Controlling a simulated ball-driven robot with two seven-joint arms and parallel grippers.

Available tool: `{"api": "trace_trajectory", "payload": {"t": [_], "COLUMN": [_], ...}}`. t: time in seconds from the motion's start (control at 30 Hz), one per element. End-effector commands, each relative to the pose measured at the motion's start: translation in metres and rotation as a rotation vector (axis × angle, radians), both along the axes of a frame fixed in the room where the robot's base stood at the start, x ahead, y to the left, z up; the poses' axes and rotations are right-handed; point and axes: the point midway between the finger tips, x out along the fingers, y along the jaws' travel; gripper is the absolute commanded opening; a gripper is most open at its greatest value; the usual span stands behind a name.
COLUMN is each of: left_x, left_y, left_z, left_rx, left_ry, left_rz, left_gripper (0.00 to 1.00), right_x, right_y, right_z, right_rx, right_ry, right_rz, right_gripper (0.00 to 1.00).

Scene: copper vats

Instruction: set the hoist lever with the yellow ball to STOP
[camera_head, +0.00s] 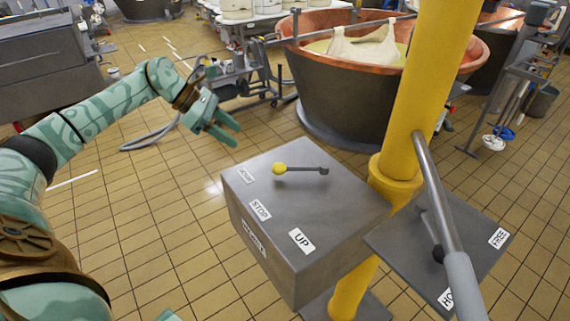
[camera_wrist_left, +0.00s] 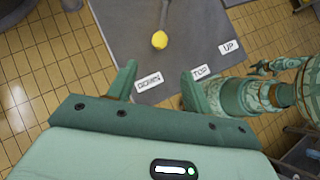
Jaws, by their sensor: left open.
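The hoist lever's yellow ball (camera_head: 278,169) is at the left end of a dark rod on the grey box (camera_head: 310,205). The rod points toward the DOWN label (camera_head: 246,176). The STOP label (camera_head: 260,210) and UP label (camera_head: 301,241) follow along the box's near-left edge. My left gripper (camera_head: 224,130) is open and empty, apart from the ball, beyond the box's far-left corner. In the left wrist view, the ball (camera_wrist_left: 160,40) lies ahead of the spread fingers (camera_wrist_left: 158,88); one finger partly covers the STOP label (camera_wrist_left: 200,72).
A yellow post (camera_head: 410,110) stands right of the box. A second plate (camera_head: 490,255) with a long grey-handled lever (camera_head: 445,210) and a FREE label is at the right. A copper vat (camera_head: 345,95) stands behind. Tiled floor left of the box is clear.

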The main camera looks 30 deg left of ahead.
Motion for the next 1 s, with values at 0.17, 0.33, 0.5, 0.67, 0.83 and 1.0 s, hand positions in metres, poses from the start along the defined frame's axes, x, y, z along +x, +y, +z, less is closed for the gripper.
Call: {"api": "trace_trajectory", "payload": {"t": [0.17,0.33,0.5,0.67,0.83,1.0], "left_x": [0.014,0.030,0.044,0.053,0.056,0.056], "left_y": [-0.025,-0.052,-0.074,-0.086,-0.091,-0.091], "left_z": [-0.027,-0.059,-0.086,-0.101,-0.107,-0.107], "left_rx": [-0.007,-0.008,-0.006,-0.005,-0.003,-0.002], "left_ry": [0.001,0.001,0.001,0.000,0.001,0.000], "left_rz": [-0.003,-0.001,0.002,0.003,0.004,0.003], "left_gripper": [0.50,0.50,0.50,0.50,0.50,0.50], "right_x": [-0.007,-0.008,-0.007,-0.006,-0.005,-0.005], "right_y": [0.019,0.019,0.012,0.010,0.009,0.009], "right_z": [0.000,0.000,-0.001,-0.002,-0.002,-0.002], "right_rx": [0.024,0.024,0.016,0.012,0.012,0.012], "right_ry": [0.010,0.010,0.010,0.009,0.008,0.007], "right_rz": [-0.002,0.000,0.001,-0.001,-0.001,-0.002], "right_gripper": [0.50,0.50,0.50,0.50,0.50,0.50]}}
